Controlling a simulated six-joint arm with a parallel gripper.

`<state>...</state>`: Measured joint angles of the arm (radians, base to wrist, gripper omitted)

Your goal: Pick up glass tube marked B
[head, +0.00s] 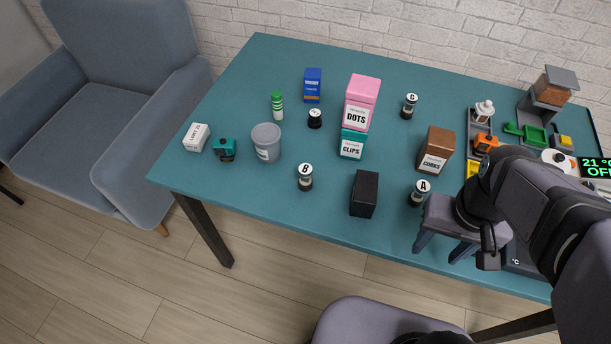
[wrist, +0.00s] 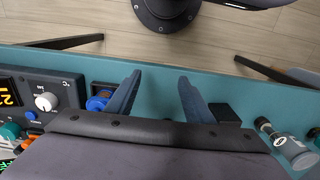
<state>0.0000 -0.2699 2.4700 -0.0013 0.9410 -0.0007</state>
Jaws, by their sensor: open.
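The glass tube marked B (head: 305,179) stands upright on the teal table, left of the black box in the head view. Its round white top shows the letter B, with a dark base below. My gripper (head: 437,252) is open and empty near the table's front edge, far to the right of tube B. Its two spread fingers (wrist: 159,80) also show in the wrist view, with nothing between them. Tube A (head: 420,194) stands close to the left of my gripper. Tube C (head: 409,107) stands at the back. In the wrist view, a glass tube (wrist: 288,143) shows at right, its letter not readable.
The black box (head: 364,194) stands between tubes B and A. A grey cup (head: 266,142) is left of tube B, and the DOTS box (head: 360,103) and CLIPS box (head: 353,143) are behind. The brown CORKS box (head: 436,150) stands behind tube A. Table in front of B is clear.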

